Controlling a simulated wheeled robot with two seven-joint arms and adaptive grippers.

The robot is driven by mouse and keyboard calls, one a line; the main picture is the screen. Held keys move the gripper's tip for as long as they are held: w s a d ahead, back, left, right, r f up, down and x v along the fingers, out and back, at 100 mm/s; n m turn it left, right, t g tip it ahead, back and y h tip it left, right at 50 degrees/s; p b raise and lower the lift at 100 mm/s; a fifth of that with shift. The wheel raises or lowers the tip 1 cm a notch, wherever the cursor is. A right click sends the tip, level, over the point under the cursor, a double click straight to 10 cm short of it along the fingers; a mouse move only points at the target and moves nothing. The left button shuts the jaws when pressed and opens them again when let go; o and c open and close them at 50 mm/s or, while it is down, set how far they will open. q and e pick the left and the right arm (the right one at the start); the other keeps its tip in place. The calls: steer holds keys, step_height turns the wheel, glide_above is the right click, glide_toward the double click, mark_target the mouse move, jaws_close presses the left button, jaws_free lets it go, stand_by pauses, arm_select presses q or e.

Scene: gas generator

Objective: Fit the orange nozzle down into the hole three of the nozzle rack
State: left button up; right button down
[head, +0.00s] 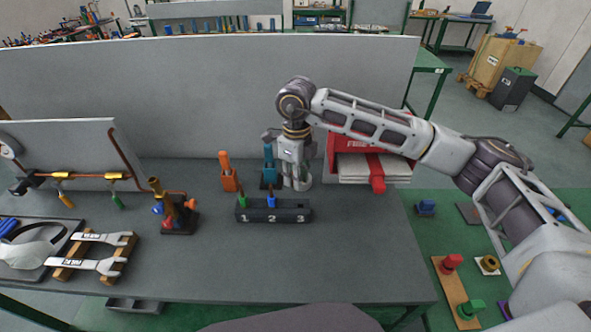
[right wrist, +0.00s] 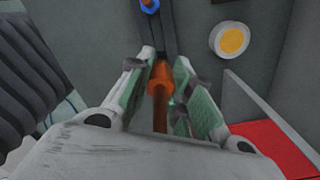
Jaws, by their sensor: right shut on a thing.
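The nozzle rack (head: 272,215) is a dark block on the grey bench, with 1, 2 and 3 on its front. A green nozzle (head: 241,197) stands at hole one and a blue nozzle (head: 271,198) at hole two. No nozzle shows in hole three, at the right end. My right gripper (head: 290,182) points down just behind the rack's right part. In the right wrist view its fingers (right wrist: 162,85) are shut on the orange nozzle (right wrist: 160,80); the head view does not clearly show this nozzle. My left gripper is not in view.
An orange tool (head: 228,177) and a teal tool (head: 269,167) stand behind the rack. A red case (head: 377,180) is close to the right of my gripper. A brass fitting stand (head: 178,217) and wrenches (head: 97,265) lie left. The bench front is clear.

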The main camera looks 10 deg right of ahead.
steer(key=shift+s+d+f, duration=0.1)
steer(key=shift+d+f, duration=0.15)
steer(key=shift+d, duration=0.4)
step_height(320, 180, down, 5)
steer(key=b, duration=0.4)
steer(key=shift+f+b, duration=0.2)
steer(key=shift+b, duration=0.2)
steer(key=shift+f, duration=0.25)
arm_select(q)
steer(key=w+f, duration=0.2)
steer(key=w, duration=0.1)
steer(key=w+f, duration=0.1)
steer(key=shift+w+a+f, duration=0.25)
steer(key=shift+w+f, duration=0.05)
